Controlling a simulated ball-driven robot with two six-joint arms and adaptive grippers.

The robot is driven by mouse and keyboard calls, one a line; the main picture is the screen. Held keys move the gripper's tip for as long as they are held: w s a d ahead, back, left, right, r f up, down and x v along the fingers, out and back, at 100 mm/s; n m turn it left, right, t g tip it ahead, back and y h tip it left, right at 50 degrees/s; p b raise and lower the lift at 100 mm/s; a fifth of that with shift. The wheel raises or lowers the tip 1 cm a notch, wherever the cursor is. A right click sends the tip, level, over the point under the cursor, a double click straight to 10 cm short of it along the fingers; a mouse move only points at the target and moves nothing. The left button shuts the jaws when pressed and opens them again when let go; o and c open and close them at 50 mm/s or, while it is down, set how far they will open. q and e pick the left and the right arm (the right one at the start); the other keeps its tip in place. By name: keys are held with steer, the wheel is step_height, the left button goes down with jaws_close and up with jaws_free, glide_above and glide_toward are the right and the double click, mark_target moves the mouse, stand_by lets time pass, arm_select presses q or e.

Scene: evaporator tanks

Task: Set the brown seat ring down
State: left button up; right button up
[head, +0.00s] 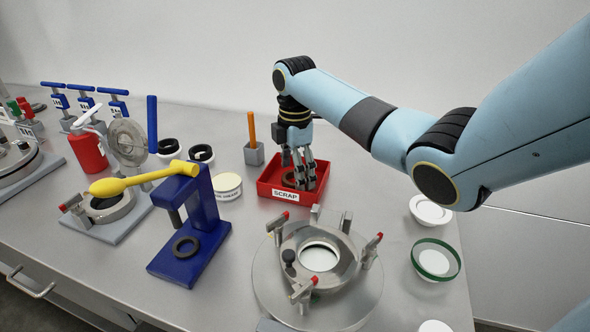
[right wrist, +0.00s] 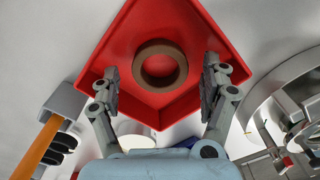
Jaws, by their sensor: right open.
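The brown seat ring (right wrist: 160,64) lies inside the red scrap tray (right wrist: 195,25), on its floor, near the middle in the right wrist view. In the head view the ring (head: 289,180) is partly hidden by my right gripper (head: 305,183). The red tray (head: 268,190) carries a "SCRAP" label on its front wall. My right gripper is open over the tray, its fingers (right wrist: 160,82) apart on either side of the ring with visible gaps. My left gripper is not in view.
A steel flanged vessel (head: 265,270) with clamps stands in front of the tray. A blue press (head: 190,225) with a yellow handle and a dark ring (head: 186,246) stands left. An orange-handled tool in a grey block (head: 254,154) is close behind left. White and green-rimmed dishes (head: 436,260) lie right.

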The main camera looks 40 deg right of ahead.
steer(key=shift+r, duration=0.15)
step_height(320, 180, up, 12)
stand_by(0.4)
stand_by(0.5)
